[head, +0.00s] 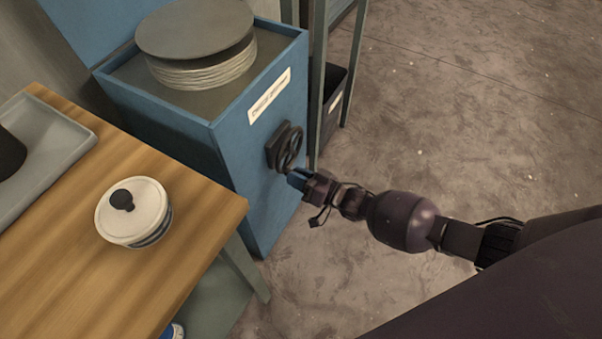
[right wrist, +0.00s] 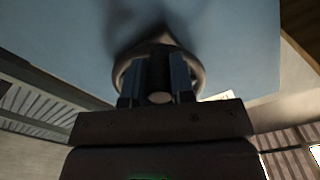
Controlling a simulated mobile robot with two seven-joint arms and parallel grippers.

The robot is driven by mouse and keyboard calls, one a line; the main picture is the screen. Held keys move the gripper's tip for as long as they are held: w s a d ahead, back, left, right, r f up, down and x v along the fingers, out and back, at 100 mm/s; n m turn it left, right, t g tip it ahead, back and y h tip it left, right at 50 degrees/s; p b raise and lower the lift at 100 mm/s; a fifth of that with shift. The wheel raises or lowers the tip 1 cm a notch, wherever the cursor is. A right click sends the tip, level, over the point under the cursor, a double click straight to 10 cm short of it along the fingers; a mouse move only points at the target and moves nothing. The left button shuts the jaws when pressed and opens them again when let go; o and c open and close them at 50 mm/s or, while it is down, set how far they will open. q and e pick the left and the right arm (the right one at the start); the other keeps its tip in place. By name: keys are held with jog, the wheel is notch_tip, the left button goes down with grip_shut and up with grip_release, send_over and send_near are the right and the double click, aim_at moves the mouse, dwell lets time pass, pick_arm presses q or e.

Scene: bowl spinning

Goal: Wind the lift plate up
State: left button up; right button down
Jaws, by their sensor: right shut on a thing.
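A blue box-shaped cabinet (head: 262,180) stands beyond the wooden table. The round grey lift plate (head: 194,26) sits on its top, over a stack of pale discs or plates (head: 205,72). A dark handwheel (head: 290,147) is on the cabinet's right face, below a white label (head: 269,96). My right gripper (head: 293,177) is at the wheel's lower edge and shut on its crank knob. In the right wrist view the gripper fingers (right wrist: 159,80) stand in front of the wheel rim (right wrist: 124,66), with the pale knob (right wrist: 160,97) between them. My left gripper is out of view.
A wooden table (head: 75,255) at the left carries a white lidded pot (head: 140,228) with a black knob and a grey tray (head: 70,137) with a dark object. A dark bin (head: 333,105) stands under a rack behind the cabinet. The floor at right is clear.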

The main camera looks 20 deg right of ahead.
aim_at(281, 169)
jog(key=m, duration=0.1)
jog(key=s+a+r+m, duration=0.1)
jog(key=m, duration=0.1)
jog(key=shift+r+m, duration=0.25)
jog(key=shift+m, duration=0.05)
jog(key=m, duration=0.1)
jog(key=r+m, duration=0.1)
jog(key=m, duration=0.1)
jog(key=shift+s+a+r+m+p, duration=0.15)
jog(key=shift+a+r+m+p, duration=0.1)
jog(key=shift+r+m+p, duration=0.15)
jog(key=shift+r+m, duration=0.2)
jog(key=shift+m, duration=0.4)
jog(key=c, duration=1)
grip_release()
jog(key=shift+r, duration=0.1)
jog(key=shift+s, duration=0.1)
